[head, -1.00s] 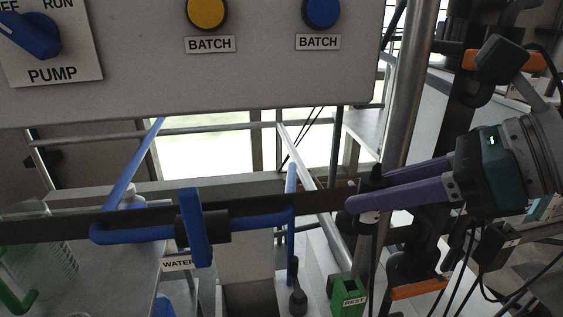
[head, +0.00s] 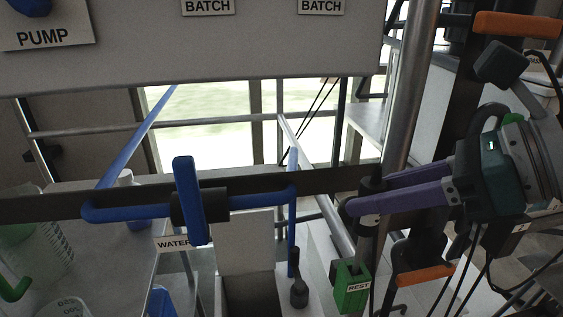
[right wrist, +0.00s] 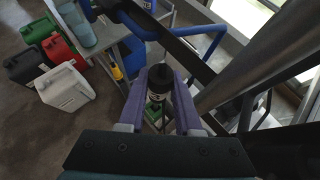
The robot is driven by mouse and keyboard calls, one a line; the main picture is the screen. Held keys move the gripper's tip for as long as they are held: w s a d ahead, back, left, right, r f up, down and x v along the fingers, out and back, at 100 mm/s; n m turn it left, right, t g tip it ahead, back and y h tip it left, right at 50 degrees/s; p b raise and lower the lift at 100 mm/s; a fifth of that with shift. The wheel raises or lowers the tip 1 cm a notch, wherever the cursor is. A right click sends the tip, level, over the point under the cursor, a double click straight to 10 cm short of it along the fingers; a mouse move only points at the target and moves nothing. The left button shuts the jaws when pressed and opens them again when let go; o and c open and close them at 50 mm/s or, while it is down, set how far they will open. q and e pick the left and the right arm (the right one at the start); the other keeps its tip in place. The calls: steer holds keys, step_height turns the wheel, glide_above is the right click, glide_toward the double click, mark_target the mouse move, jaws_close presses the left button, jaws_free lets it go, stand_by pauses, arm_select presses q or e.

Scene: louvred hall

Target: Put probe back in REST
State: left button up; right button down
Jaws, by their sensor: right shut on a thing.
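My right gripper (head: 357,197), with purple fingers, is shut on the probe (head: 370,188) at its black upper part. The probe is close to upright, with a white-marked collar and a thin grey shaft below the fingers. The shaft runs down to the top of the green REST holder (head: 352,288); I cannot tell whether its tip is inside. In the right wrist view the probe's black top (right wrist: 160,76) sits between the fingers, with the green holder (right wrist: 154,108) below, partly hidden. My left gripper is not in view.
A blue pipe with a valve lever (head: 190,200) crosses left of the probe. A grey post (head: 408,110) stands close behind it, and a dark rail (head: 330,181) runs past at finger height. The control panel (head: 200,55) hangs above. Jerrycans (right wrist: 66,88) stand on the floor.

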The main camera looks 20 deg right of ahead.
mark_target(371, 232)
steer(key=shift+f+b, duration=1.8)
steer(key=shift+f, duration=0.5)
steer(key=c, duration=0.5)
jaws_free()
steer(key=shift+r, duration=0.1)
steer(key=s+r+p, duration=0.1)
steer(key=r+p, duration=0.1)
steer(key=s+d+r+p, duration=0.1)
steer(key=r+p, duration=0.3)
steer(key=shift+s+d, duration=0.4)
steer(key=shift+r, duration=0.1)
steer(key=v, duration=0.9)
steer(key=shift+s+d+r, duration=0.15)
steer(key=shift+s+r, duration=0.05)
steer(key=shift+s, duration=0.1)
